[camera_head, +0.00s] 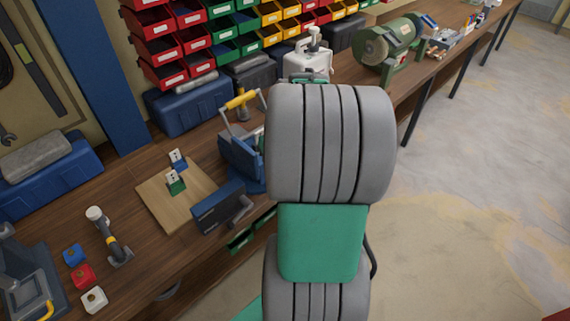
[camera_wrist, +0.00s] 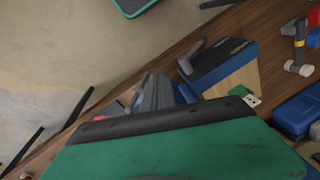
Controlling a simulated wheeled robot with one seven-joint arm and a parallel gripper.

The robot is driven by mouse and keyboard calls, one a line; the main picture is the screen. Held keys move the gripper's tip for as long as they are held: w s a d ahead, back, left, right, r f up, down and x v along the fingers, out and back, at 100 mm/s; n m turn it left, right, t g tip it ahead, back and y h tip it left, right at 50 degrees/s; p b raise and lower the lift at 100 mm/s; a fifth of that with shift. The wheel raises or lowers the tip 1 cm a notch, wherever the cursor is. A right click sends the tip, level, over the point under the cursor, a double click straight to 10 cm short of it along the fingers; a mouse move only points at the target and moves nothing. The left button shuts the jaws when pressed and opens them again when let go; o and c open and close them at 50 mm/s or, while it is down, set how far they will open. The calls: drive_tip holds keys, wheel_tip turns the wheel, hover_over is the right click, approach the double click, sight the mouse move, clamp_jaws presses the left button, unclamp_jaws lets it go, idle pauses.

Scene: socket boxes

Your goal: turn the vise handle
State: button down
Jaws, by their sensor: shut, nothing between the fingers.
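A blue vise-like fixture (camera_head: 240,156) stands on the bench beside my arm, which hides part of it. In the wrist view its grey and blue body (camera_wrist: 158,92) shows just past my gripper. A dark blue block (camera_head: 217,207) with a grey lever handle (camera_head: 241,212) sits at the bench's front edge; I cannot tell whether it belongs to the vise. Block (camera_wrist: 222,62) and lever (camera_wrist: 190,56) also show in the wrist view. My gripper (camera_wrist: 175,122) shows as a green housing with a black edge, shut and empty, apart from the lever. My arm hides it in the head view.
A wooden board (camera_head: 160,205) with small socket pieces lies left of the block. A hammer (camera_head: 108,236) and red, blue and white cubes lie further left. Blue toolboxes (camera_head: 190,104) and a green grinder (camera_head: 388,48) stand behind. The floor at right is clear.

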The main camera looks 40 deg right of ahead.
drive_tip(key=w+d+r+n+y, duration=0.1)
drive_tip(key=d+r+n, duration=0.25)
drive_tip(key=n, duration=0.85)
drive_tip(key=w+d+r+n+y, duration=0.1)
drive_tip(key=d+r+n, duration=0.25)
drive_tip(key=n, duration=0.85)
drive_tip(key=shift+g, duration=0.4)
drive_tip(key=b+x, duration=0.1)
drive_tip(key=x, duration=0.2)
drive_tip(key=d+b+x, duration=0.1)
drive_tip(key=x, duration=0.2)
drive_tip(key=d+b+x, duration=0.1)
drive_tip(key=b+x, duration=0.1)
drive_tip(key=x, duration=0.2)
drive_tip(key=shift+w+d+f, duration=0.1)
drive_tip(key=shift+w+f, duration=0.25)
drive_tip(key=shift+f, duration=0.15)
drive_tip(key=shift+w+d+f+h, duration=0.1)
drive_tip(key=shift+d+f+h, duration=0.15)
drive_tip(key=shift+d+h, duration=0.1)
drive_tip(key=shift+d, duration=0.1)
